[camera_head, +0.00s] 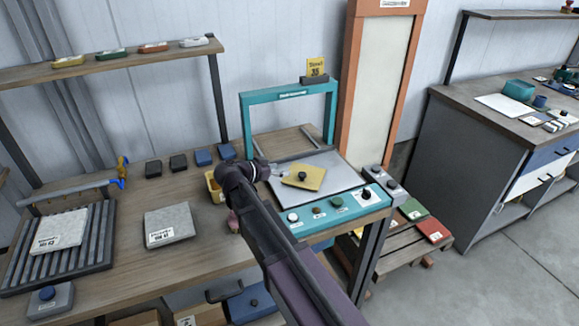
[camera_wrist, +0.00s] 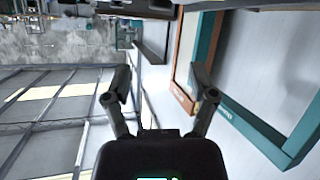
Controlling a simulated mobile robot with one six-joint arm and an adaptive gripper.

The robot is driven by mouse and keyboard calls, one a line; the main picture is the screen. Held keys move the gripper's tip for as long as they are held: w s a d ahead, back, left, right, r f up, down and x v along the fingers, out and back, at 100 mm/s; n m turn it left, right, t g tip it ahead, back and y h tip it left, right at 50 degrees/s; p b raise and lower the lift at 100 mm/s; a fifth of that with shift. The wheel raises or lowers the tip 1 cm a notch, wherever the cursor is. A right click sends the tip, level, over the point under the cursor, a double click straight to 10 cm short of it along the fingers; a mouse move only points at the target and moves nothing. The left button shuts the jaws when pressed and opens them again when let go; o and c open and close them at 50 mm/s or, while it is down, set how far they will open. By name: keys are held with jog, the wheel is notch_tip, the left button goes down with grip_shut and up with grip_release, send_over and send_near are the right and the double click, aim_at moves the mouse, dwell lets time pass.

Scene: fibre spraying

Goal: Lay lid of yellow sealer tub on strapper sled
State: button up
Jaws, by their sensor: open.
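The yellow lid (camera_head: 309,183) with a dark knob lies on the grey plate (camera_head: 338,168) of the teal-framed strapper. I take this plate to be the strapper sled. The yellow tub (camera_head: 213,188) stands on the bench just left of my wrist, mostly hidden behind my arm. My gripper is near the left edge of the plate, left of the lid and apart from it as far as I can see. In the wrist view my gripper (camera_wrist: 162,82) is open, with nothing between its fingers. Neither lid nor tub shows there.
The teal arch (camera_head: 290,94) rises behind the plate; a button panel (camera_head: 335,207) runs along its front. A grey block (camera_head: 168,224) and a slatted rack (camera_head: 95,250) lie to the left. An orange-framed panel (camera_head: 352,90) stands behind at right.

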jog(key=shift+v, duration=0.8)
jog(key=shift+r+p, duration=0.5)
jog(key=shift+p, duration=0.15)
dwell(1.1)
jog(key=shift+s+d+r, duration=0.1)
jog(key=shift+s+d, duration=0.1)
jog(key=shift+s, duration=0.35)
